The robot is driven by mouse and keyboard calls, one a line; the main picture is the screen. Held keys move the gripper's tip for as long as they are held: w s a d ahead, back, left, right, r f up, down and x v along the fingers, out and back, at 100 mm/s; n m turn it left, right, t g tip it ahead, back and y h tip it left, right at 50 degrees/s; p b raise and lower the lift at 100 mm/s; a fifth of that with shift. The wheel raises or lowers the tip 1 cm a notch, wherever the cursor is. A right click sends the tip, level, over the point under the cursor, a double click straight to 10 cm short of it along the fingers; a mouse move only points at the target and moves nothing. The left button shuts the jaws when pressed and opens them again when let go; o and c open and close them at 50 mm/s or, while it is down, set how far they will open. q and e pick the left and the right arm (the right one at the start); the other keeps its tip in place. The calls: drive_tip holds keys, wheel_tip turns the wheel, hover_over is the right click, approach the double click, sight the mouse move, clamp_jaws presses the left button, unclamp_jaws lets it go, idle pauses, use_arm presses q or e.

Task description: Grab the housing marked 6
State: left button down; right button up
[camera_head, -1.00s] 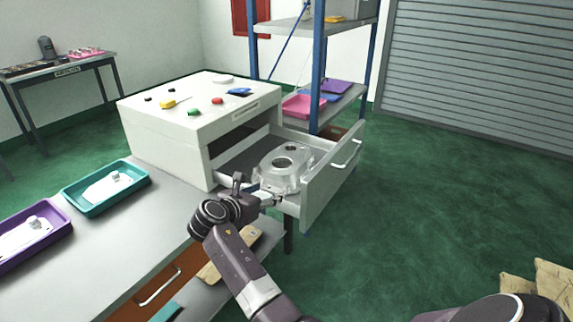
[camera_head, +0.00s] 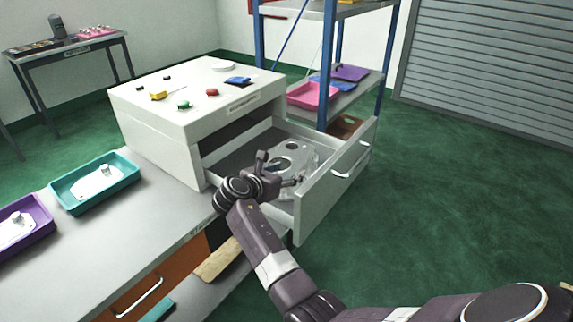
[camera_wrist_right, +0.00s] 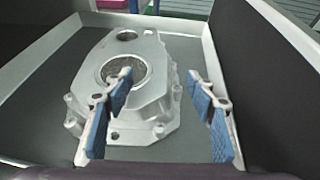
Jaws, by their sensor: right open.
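A silver cast housing (camera_head: 296,158) with a large round bore lies in the open drawer (camera_head: 335,190) of the white cabinet. It also shows in the right wrist view (camera_wrist_right: 125,88), flat on the grey drawer floor. No number can be read on it. My right gripper (camera_head: 280,178) is over the drawer at the housing's near side, partly hiding it. In the right wrist view its blue-padded fingers (camera_wrist_right: 165,110) are open, the left one in front of the housing and the right one beside it. Nothing is held. My left gripper is not in view.
The drawer's front panel and side walls stand close around the gripper. Small coloured items lie on the white cabinet (camera_head: 195,105). A teal tray (camera_head: 62,190) and a purple tray (camera_head: 42,238) with parts sit on the bench at left. A blue-post shelf (camera_head: 262,45) stands behind.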

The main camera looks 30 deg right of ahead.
sight(296, 169)
drive_tip(key=x, duration=0.6)
drive_tip(key=shift+s+f, duration=0.1)
drive_tip(key=shift+f, duration=0.1)
clamp_jaws()
drive_tip(key=shift+r, duration=0.3)
